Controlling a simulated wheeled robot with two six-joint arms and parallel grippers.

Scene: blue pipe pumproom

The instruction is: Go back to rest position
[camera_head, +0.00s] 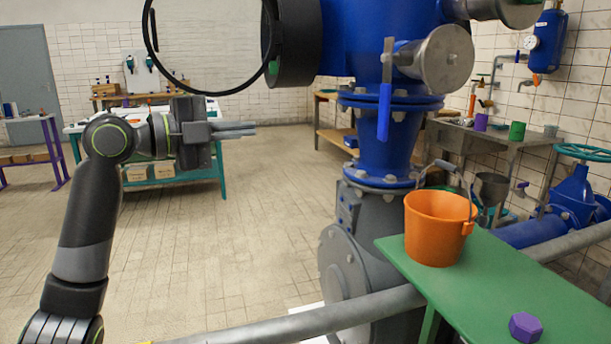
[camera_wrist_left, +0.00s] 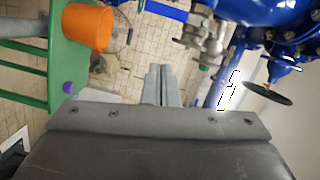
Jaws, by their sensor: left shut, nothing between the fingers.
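My left gripper (camera_head: 236,129) is at the left of the head view, pointing right, with its fingers together and nothing between them. Its closed fingers also show in the left wrist view (camera_wrist_left: 158,86). It is in the air, apart from the blue pipe (camera_head: 385,140) to its right. My left arm rises from the lower left of the head view. My right gripper does not show in either view.
An orange bucket (camera_head: 437,228) stands on a green table (camera_head: 490,283) at the right, with a purple hexagonal piece (camera_head: 525,326) near it. A grey pipe (camera_head: 310,322) crosses low in front. The tiled floor at left is clear.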

